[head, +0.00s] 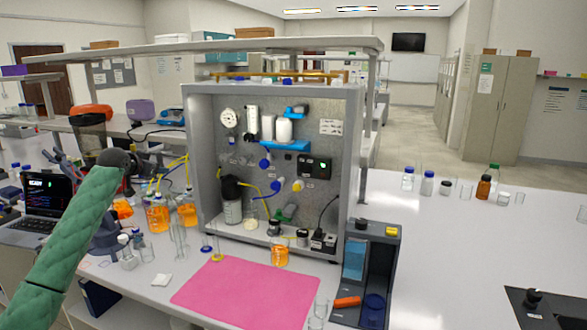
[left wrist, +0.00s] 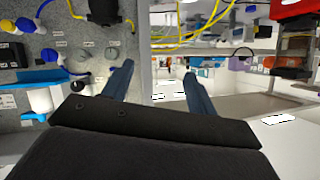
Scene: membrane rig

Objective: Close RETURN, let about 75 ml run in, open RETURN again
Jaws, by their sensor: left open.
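The rig is a grey open-fronted cabinet (head: 354,150) with a speckled back panel. The panel carries a round gauge (head: 228,118), white cylinders (head: 284,130), a lit controller (head: 314,167), and blue and yellow valve handles, including a yellow one (head: 297,185). Its labels are too small to read, so I cannot tell which valve is RETURN or how it is set. A beaker of orange liquid (head: 280,255) stands at the cabinet's front edge. My left gripper (left wrist: 158,82) is open and empty, with its blue fingers apart. My right gripper is not in view.
Orange-filled bottles (head: 157,218) with yellow tubing stand left of the cabinet, near a laptop (head: 45,198). The bench's right side is largely clear, with several bottles at the back.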

